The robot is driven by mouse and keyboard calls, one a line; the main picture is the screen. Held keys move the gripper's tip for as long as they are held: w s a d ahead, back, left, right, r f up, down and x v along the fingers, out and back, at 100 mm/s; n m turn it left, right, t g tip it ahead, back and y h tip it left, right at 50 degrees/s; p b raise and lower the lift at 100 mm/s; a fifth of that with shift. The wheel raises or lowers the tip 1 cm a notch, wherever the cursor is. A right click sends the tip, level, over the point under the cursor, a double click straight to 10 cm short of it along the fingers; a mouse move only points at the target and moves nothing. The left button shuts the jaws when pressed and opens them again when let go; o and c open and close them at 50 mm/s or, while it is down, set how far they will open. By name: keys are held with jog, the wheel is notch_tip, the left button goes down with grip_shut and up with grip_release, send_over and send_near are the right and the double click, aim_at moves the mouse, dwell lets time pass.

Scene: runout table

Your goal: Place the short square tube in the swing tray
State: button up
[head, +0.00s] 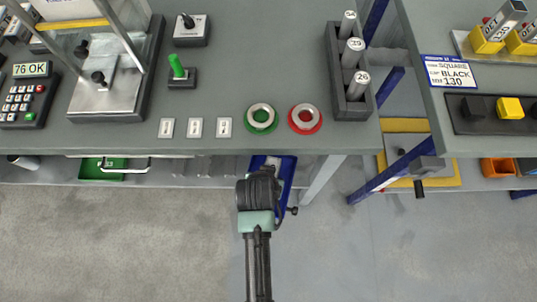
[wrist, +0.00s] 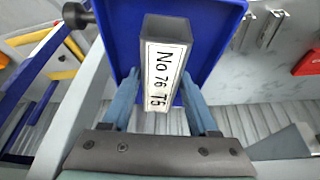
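The short square tube (wrist: 166,75) is grey with a white label reading "No 76 T5". In the wrist view it sits between the two fingers of my gripper (wrist: 161,76), with a fingertip against each side, so the gripper looks shut on it. Behind the tube is the blue swing tray (wrist: 206,30). In the head view my gripper (head: 262,186) is over the swing tray (head: 287,172), just below the table's front edge, and hides much of it. The tube is hidden there. I cannot tell whether the tube touches the tray floor.
The grey table (head: 290,60) carries a green ring (head: 250,127), a red ring (head: 318,129) and a dark rack (head: 341,105) of numbered cylinders. A display (head: 31,70) reads "76 OK". A green bin (head: 103,168) sits on the lower shelf. The floor in front is clear.

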jog(key=shift+o, duration=1.1)
jog(key=p+v, duration=0.2)
jog(key=v, duration=1)
jog(key=shift+r, duration=0.15)
